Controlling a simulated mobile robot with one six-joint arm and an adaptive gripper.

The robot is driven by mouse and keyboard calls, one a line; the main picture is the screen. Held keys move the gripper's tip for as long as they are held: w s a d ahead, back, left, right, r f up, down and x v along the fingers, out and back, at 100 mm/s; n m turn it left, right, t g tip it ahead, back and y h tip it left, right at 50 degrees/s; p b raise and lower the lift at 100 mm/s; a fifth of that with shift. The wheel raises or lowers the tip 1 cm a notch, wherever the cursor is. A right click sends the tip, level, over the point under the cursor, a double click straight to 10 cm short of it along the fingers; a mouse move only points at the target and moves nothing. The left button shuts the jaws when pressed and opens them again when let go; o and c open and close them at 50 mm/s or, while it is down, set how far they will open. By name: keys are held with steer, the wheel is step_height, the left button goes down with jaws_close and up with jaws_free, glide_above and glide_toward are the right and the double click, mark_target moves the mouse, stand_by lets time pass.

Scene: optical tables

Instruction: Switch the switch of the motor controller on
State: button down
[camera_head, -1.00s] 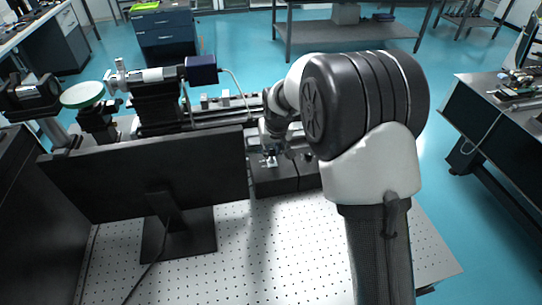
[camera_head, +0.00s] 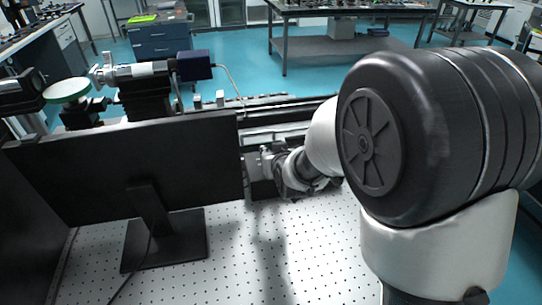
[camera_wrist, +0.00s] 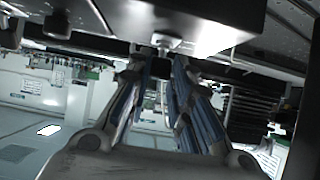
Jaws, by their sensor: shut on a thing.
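The motor controller (camera_wrist: 205,22) is a box with a grey face, close above my gripper in the wrist view. A small pale switch (camera_wrist: 166,42) sticks out from it, right at my fingertips. My gripper (camera_wrist: 160,62) has its two fingers drawn together at the tips, shut on the switch; the exact contact is dark and hard to make out. In the head view the dark controller box (camera_head: 262,189) is mostly hidden by my wrist and gripper (camera_head: 266,161). The switch cannot be seen there, and its position cannot be told.
A black monitor (camera_head: 120,170) stands on the perforated optical table (camera_head: 240,270), left of my arm. The table front is clear.

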stand_by(0.4)
steer(key=c, duration=1.4)
jaws_free()
steer(key=shift+c, duration=0.2)
steer(key=shift+s, duration=0.1)
steer(key=v, duration=1.2)
steer(key=shift+f, duration=0.25)
steer(key=shift+d, duration=0.1)
